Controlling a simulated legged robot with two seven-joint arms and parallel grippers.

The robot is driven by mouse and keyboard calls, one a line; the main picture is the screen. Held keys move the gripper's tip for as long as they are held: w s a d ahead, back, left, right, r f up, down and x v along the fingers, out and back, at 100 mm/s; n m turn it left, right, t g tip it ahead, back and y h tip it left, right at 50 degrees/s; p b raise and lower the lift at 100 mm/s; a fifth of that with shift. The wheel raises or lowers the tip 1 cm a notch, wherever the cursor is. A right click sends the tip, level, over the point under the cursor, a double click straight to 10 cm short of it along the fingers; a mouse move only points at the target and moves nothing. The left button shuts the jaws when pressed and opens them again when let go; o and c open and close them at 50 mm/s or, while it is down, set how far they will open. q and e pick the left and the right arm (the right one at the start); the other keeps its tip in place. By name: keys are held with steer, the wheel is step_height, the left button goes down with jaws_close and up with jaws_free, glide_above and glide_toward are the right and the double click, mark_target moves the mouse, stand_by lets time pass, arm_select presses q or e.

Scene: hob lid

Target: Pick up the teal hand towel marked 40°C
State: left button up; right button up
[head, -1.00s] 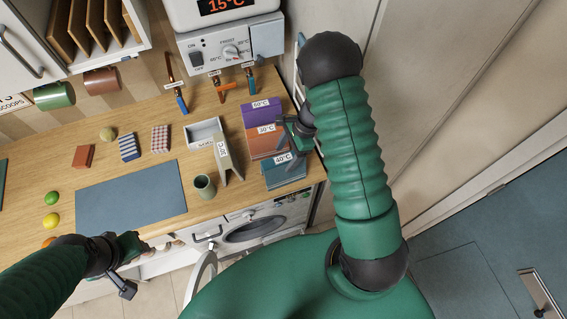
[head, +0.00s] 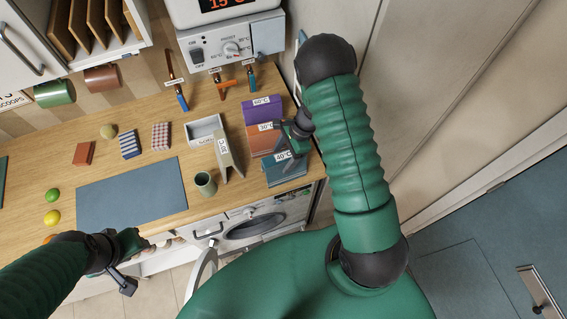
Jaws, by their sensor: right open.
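The teal hand towel (head: 280,176) lies folded at the front right of the wooden counter, with its 40°C tag (head: 284,156) on its back part. My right gripper (head: 291,151) is open and empty. It is over the back right part of the teal towel, beside the tag, and hides a little of it. Whether the fingers touch the cloth cannot be told. My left gripper (head: 133,262) is at the counter's front edge at lower left, away from the towel; its jaws are not clear.
An orange-brown towel marked 30°C (head: 259,142) and a purple towel marked 60°C (head: 258,112) lie behind the teal one. A small standing sign (head: 229,152) and a green cup (head: 205,184) are to its left. A tall pale panel stands to the right.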

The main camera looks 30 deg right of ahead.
jaws_close()
stand_by(0.3)
steer(key=shift+r, duration=0.15)
